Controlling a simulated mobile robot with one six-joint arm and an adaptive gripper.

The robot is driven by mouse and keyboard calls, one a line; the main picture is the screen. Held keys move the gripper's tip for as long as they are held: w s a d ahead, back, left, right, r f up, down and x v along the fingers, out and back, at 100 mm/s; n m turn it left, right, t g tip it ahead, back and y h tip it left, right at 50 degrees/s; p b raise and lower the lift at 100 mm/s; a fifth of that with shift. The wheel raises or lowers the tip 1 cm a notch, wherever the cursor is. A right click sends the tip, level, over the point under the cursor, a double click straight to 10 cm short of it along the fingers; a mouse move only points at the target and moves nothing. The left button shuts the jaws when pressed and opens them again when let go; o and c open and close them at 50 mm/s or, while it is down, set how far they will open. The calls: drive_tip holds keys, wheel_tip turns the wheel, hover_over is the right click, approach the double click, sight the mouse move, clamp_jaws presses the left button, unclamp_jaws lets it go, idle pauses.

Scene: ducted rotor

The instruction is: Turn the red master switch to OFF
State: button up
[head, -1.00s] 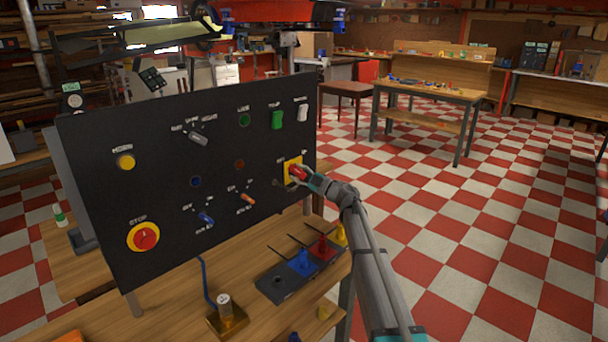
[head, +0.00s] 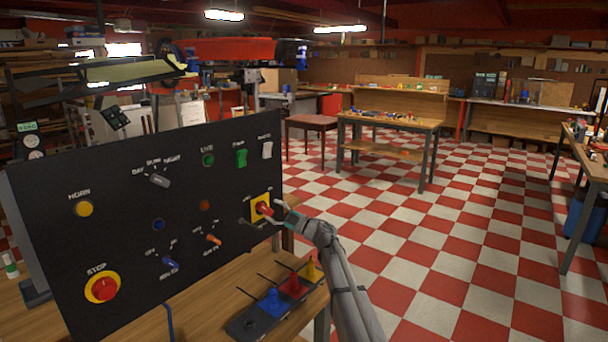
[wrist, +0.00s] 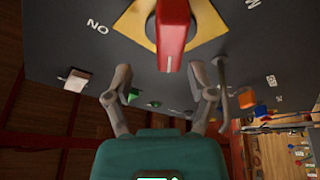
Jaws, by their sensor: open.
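The red master switch (head: 264,208) sits on a yellow plate (head: 259,201) at the lower right of the black control panel (head: 110,215). In the wrist view its red handle (wrist: 173,30) points toward my gripper, with a white mark at its end. The label ON shows to the left of the yellow plate; another label at the upper right is cut off. My gripper (wrist: 163,88) is open, its two fingers spread on either side below the handle's end, apart from it. In the head view my gripper (head: 272,212) is right at the switch and partly hides it.
The panel also bears a yellow HORN button (head: 84,209), a red STOP button (head: 102,287), a blue toggle (head: 170,262) and an orange toggle (head: 214,240). Colored pegs stand in a dark block (head: 245,322) on the bench below. Open checkered floor lies right.

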drive_tip(key=d+r+m+t+h+p, duration=0.1)
drive_tip(key=d+m+t+h+p, duration=0.2)
drive_tip(key=d+m+t+h, duration=0.95)
drive_tip(key=s+d+f+m+g+h+p, duration=0.1)
drive_tip(key=s+d+f+m+g+h, duration=0.25)
drive_tip(key=d, duration=0.35)
drive_tip(key=s+d+f+m+g+h+p, duration=0.2)
drive_tip(key=s+d+f+m+g+h, duration=0.15)
drive_tip(key=d+m+h, duration=0.2)
drive_tip(key=s+f+g+p, duration=0.1)
drive_tip(key=s+g, duration=0.3)
drive_tip(key=s, duration=0.7)
drive_tip(key=s+d+f+m+g+y+p, duration=0.1)
drive_tip(key=s+f+g, duration=0.3)
drive_tip(key=s, duration=0.6)
drive_tip(key=s+f+g+y+p, duration=0.1)
drive_tip(key=s+f+g, duration=0.2)
drive_tip(key=s+g, duration=0.3)
drive_tip(key=s, duration=0.5)
drive_tip(key=shift+s+d+m+p, duration=0.3)
drive_tip(key=shift+d+m, duration=0.05)
drive_tip(key=shift+d, duration=0.05)
